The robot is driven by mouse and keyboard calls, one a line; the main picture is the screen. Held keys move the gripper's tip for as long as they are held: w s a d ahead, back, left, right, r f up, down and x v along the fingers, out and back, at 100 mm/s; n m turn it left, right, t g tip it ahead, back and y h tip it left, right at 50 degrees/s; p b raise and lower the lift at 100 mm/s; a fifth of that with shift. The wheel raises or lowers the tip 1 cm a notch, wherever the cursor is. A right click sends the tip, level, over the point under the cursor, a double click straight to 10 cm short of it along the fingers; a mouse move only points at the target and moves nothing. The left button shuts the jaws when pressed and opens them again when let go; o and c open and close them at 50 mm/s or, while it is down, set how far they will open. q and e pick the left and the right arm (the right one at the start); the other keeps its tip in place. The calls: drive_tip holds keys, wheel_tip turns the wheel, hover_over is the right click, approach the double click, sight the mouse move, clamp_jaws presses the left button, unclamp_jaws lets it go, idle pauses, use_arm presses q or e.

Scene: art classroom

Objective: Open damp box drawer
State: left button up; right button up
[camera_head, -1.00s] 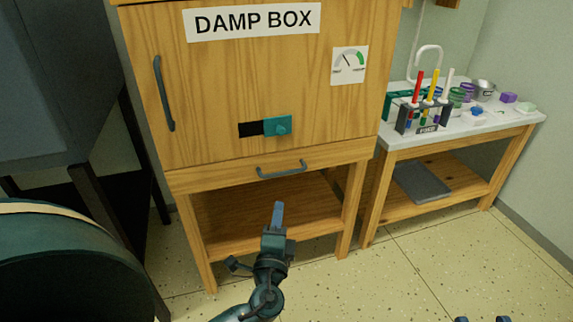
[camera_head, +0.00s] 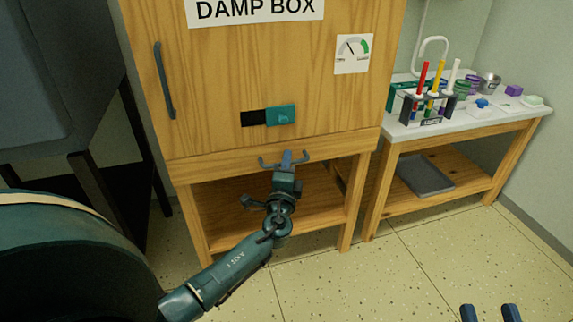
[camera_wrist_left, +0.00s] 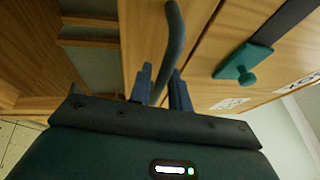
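The damp box (camera_head: 215,95) is a wooden cabinet with a labelled door. Its drawer (camera_head: 215,168) is the narrow front below the door and looks closed in the head view. The drawer's grey bar handle (camera_head: 303,157) is partly hidden by my left gripper (camera_head: 287,157). In the left wrist view, the handle (camera_wrist_left: 175,40) runs between the two fingers of my left gripper (camera_wrist_left: 161,88). These fingers are apart, with some gap beside the handle. My right gripper (camera_head: 490,313) shows only two separated fingertips at the bottom right, empty and far from the drawer.
The door has a vertical handle (camera_head: 164,80) and a teal latch (camera_head: 280,115). An open shelf (camera_head: 235,225) lies under the drawer. A side table (camera_head: 470,135) with a marker rack (camera_head: 428,108) stands to the right. The floor (camera_head: 400,275) in front is clear.

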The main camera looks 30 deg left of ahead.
use_arm(q)
clamp_jaws()
drive_tip(key=shift+d, duration=0.1)
idle(0.5)
